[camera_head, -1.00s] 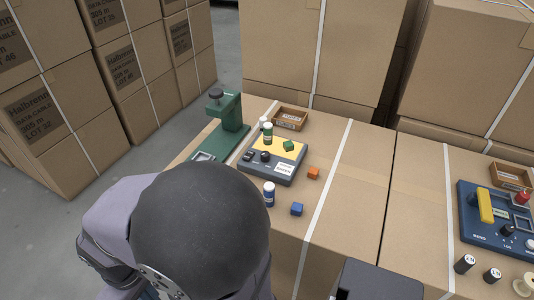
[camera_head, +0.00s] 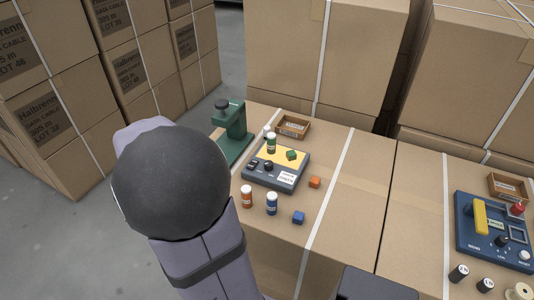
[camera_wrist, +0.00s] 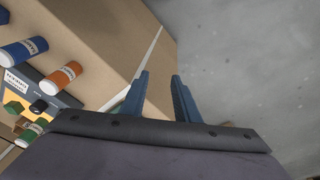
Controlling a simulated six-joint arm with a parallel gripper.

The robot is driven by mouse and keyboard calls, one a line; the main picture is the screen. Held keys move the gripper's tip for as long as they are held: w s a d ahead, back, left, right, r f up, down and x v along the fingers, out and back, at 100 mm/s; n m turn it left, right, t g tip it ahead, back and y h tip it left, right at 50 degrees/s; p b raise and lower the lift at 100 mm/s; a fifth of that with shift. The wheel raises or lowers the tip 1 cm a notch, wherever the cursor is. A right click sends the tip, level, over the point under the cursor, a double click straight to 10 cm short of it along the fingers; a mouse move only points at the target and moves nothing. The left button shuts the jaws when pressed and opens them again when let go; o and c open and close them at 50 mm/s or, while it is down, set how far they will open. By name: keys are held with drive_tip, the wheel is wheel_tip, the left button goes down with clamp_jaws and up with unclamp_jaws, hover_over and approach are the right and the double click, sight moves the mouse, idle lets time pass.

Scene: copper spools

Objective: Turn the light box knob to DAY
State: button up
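A grey box with a lit-looking yellow panel (camera_head: 285,157), which I take as the light box, sits on the cartons at centre. In the wrist view, part of the box (camera_wrist: 46,90) shows at the left with one dark knob (camera_wrist: 39,105). My gripper (camera_wrist: 160,75) is open and empty, away from the box over the carton edge. In the head view my arm hides it.
An orange bottle (camera_head: 247,196), a blue bottle (camera_head: 272,203), an orange cube (camera_head: 315,182) and a blue cube (camera_head: 299,217) stand in front of the box. A green stand (camera_head: 234,130) and a wooden tray (camera_head: 293,126) are behind. A blue panel (camera_head: 491,230) lies far right.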

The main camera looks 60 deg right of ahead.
drive_tip(key=s+d+r+m+h+p, duration=0.1)
drive_tip(key=s+d+r+m, duration=0.15)
drive_tip(key=d, duration=0.35)
drive_tip(key=s+d+r+m+p, duration=0.1)
drive_tip(key=d+r+m, duration=0.15)
drive_tip(key=d, duration=0.25)
drive_tip(key=m+g+h+p, duration=0.1)
drive_tip(key=m+g+p, duration=0.1)
drive_tip(key=m, duration=0.4)
approach(268, 163)
drive_tip(key=shift+x, duration=4.15)
drive_tip(key=shift+s, duration=0.1)
drive_tip(key=shift+c, duration=0.6)
clamp_jaws()
